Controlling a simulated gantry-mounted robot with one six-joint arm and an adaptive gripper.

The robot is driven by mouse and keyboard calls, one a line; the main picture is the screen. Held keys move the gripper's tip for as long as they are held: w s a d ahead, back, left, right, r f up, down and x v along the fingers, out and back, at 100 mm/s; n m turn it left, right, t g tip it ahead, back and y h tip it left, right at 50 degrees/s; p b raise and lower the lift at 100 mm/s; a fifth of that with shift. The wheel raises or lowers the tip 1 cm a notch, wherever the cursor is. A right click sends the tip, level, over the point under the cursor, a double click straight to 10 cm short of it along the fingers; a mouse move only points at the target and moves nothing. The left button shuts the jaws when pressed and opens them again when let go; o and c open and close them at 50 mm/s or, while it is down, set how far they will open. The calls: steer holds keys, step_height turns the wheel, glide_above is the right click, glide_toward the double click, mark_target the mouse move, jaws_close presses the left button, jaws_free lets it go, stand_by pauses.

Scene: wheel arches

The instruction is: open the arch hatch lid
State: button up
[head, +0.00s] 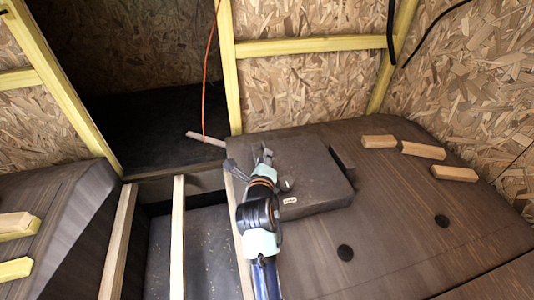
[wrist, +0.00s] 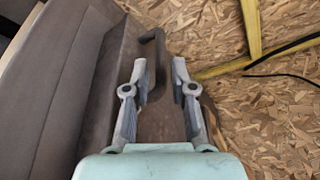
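The arch hatch lid (head: 312,178) is a dark brown slab on top of the right wheel arch, and it appears to lie flat. My gripper (head: 249,160) is at its left side in the head view, fingers pointing towards the back wall. In the wrist view my gripper (wrist: 160,65) is open. In the head view the handle is hidden or cannot be told apart from my gripper.
Wooden blocks (head: 423,150) lie on the right wheel arch (head: 400,215). Pale wooden beams (head: 178,235) cross the sunken floor left of my arm. Yellow posts (head: 229,70) and chipboard walls (head: 300,90) stand behind. An orange cord (head: 208,70) hangs at the back.

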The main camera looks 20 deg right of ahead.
steer(key=b+x, duration=0.2)
steer(key=x, duration=0.3)
steer(key=shift+f, duration=0.15)
steer(key=shift+w+d, duration=0.25)
steer(key=shift+w, duration=0.3)
jaws_close()
